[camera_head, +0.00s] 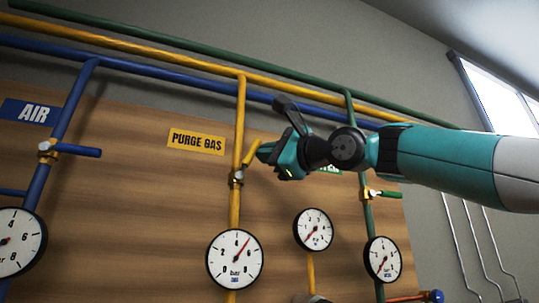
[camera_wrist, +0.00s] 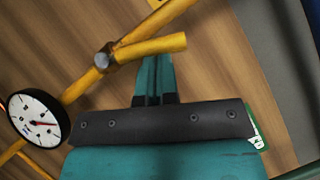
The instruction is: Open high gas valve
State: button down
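The yellow valve handle (camera_head: 251,152) sits on a small metal valve body (camera_head: 237,177) on the yellow pipe under the "PURGE GAS" sign (camera_head: 196,141). It slants up and right, at an angle to the pipe. In the wrist view the handle (camera_wrist: 150,47) crosses just beyond my fingertips, and the valve body (camera_wrist: 105,57) is to their left. My gripper (camera_head: 262,152) is right beside the handle's right side. In the wrist view its teal fingers (camera_wrist: 153,72) look shut together, with nothing between them. I cannot tell whether they touch the handle. No sign reads "high gas".
A blue handle (camera_head: 80,150) sits on the blue pipe by the "AIR" sign (camera_head: 29,112). A green handle (camera_head: 388,194) is on the green pipe, its sign mostly hidden by my arm. Gauges hang below, including the purge gauge (camera_head: 235,260). Pipes run along the top.

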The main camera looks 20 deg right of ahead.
jog(key=shift+a+r, duration=0.1)
jog(key=shift+r, duration=0.1)
jog(key=shift+a+r+p, duration=0.6)
jog(key=shift+a+p, duration=0.2)
jog(key=shift+a, duration=0.2)
